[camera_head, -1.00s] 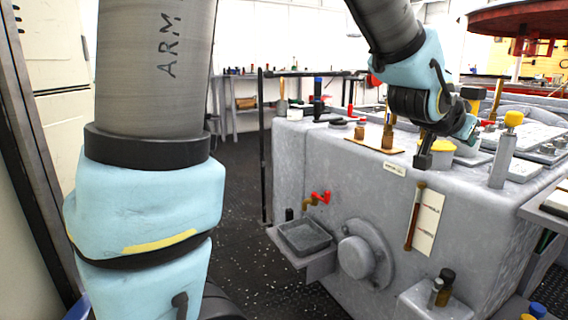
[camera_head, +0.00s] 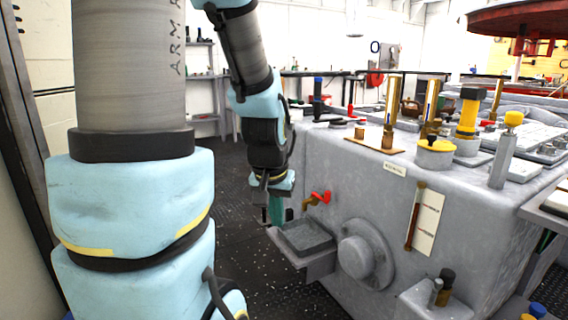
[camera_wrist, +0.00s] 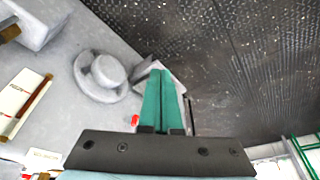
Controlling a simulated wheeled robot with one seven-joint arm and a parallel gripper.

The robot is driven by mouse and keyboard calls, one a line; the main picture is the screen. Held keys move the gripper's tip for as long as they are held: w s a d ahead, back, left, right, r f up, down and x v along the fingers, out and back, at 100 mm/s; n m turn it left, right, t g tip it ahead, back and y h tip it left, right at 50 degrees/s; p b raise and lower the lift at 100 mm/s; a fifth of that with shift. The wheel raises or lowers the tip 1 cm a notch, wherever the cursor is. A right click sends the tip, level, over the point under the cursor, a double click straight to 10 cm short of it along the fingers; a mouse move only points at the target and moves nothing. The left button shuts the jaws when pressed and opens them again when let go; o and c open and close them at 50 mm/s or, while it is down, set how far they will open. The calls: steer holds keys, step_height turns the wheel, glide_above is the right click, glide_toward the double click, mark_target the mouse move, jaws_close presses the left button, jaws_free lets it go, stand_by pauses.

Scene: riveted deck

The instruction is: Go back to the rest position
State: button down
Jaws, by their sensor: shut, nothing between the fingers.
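My gripper (camera_head: 275,210) hangs fingers down beside the near left end of the grey machine block (camera_head: 345,185). Its green fingers are shut with nothing between them. In the wrist view the closed fingers (camera_wrist: 165,100) point away over the dark floor, with the small grey tray partly hidden behind them. My arm comes down from the top of the head view, left of the block.
The grey tray (camera_head: 306,237) and the red-handled tap (camera_head: 318,198) stick out from the block close to my gripper. A round hub (camera_head: 356,257) is on the block's side. Yellow-capped and brass fittings stand on top. Dark floor (camera_head: 240,180) is open to the left.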

steer(key=s+a+f+n+g, duration=0.2)
steer(key=s+a, duration=0.2)
steer(key=a, duration=0.1)
step_height(320, 180, up, 30)
steer(key=p, duration=3)
steer(key=shift+r+y, duration=0.2)
steer(key=shift+y, duration=0.1)
steer(key=shift+a, duration=0.1)
